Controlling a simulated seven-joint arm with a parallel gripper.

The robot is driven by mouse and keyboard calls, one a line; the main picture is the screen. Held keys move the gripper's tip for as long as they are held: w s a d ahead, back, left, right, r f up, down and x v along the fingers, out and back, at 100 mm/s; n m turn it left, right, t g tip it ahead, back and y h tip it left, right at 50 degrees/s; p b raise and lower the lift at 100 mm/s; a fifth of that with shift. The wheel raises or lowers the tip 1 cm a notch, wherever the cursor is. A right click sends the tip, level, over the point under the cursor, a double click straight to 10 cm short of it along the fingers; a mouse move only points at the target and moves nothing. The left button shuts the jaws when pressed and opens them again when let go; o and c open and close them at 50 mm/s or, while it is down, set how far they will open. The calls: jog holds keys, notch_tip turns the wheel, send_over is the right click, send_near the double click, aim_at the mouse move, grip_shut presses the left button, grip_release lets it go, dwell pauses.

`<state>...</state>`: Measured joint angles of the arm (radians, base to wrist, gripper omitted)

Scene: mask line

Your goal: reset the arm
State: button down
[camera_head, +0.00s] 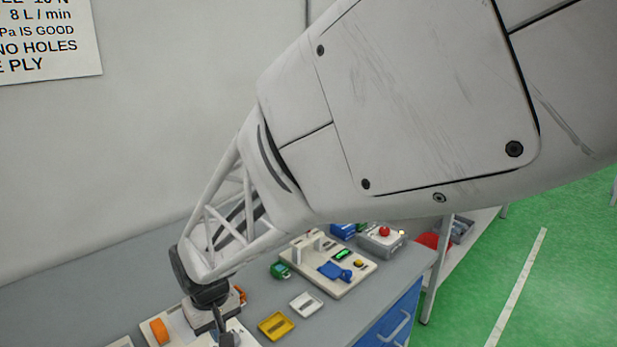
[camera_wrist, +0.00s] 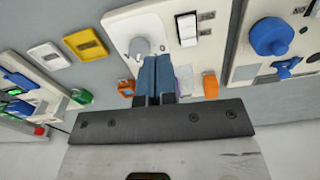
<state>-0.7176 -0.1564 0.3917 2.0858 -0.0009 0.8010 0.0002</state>
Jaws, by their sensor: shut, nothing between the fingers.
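My gripper (camera_wrist: 154,62) is shut and empty in the wrist view, its two dark blue-grey fingers pressed together. They point over a cream panel (camera_wrist: 122,24) that carries a grey knob and a white rocker switch (camera_wrist: 187,30). In the head view my gripper (camera_head: 226,336) is low over the workbench near the bottom edge. My arm covers much of that view and hides part of the bench. I cannot tell whether the fingers touch the panel.
A yellow tray (camera_head: 276,325) and a white tray (camera_head: 306,304) lie on the grey bench (camera_head: 80,283). A green part (camera_head: 281,270) stands beside another cream panel (camera_head: 352,286). A grey box with a red button (camera_head: 384,231) is further right. A blue drawer front (camera_head: 392,322) is below.

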jog(key=s+d+r+m+t, duration=0.15)
jog(key=d+r, duration=0.25)
jog(key=d, duration=0.6)
jog(key=s+d+r+m, duration=0.2)
jog(key=d+r+m, duration=0.15)
jog(key=d, duration=0.65)
jog(key=s+d+r+m, duration=0.15)
jog(key=d+r, duration=0.25)
jog(key=d, duration=0.6)
jog(key=s+d+r+m, duration=0.1)
jog(key=s+d+m, duration=0.1)
jog(key=s+d, duration=0.5)
jog(key=shift+s+d+r+t, duration=0.35)
jog(key=shift+s+t, duration=0.1)
jog(key=shift+s, duration=0.15)
